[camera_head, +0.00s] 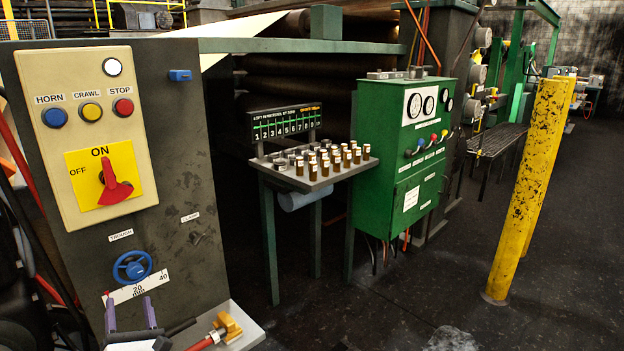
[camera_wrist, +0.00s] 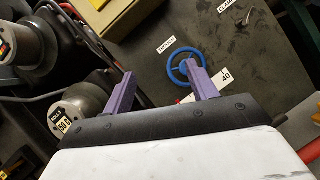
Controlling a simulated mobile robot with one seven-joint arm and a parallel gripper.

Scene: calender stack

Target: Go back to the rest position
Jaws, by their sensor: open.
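My gripper (camera_head: 131,314) shows at the bottom left of the head view, its two purple fingers pointing up below the blue handwheel (camera_head: 132,267). In the wrist view my gripper (camera_wrist: 164,92) has its fingers spread wide with nothing between them. The blue handwheel (camera_wrist: 187,67) appears there just beyond the right finger, which overlaps its lower part. I cannot tell whether that finger touches the wheel. A white scale strip (camera_head: 137,287) marked 20 and 40 lies under the wheel.
A beige control box (camera_head: 88,130) with buttons and a red switch (camera_head: 115,184) is above the wheel. A small ledge (camera_head: 245,335) with a yellow fitting (camera_head: 228,326) juts out right of my gripper. A yellow post (camera_head: 532,190) stands at right; open floor (camera_head: 400,310) lies between.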

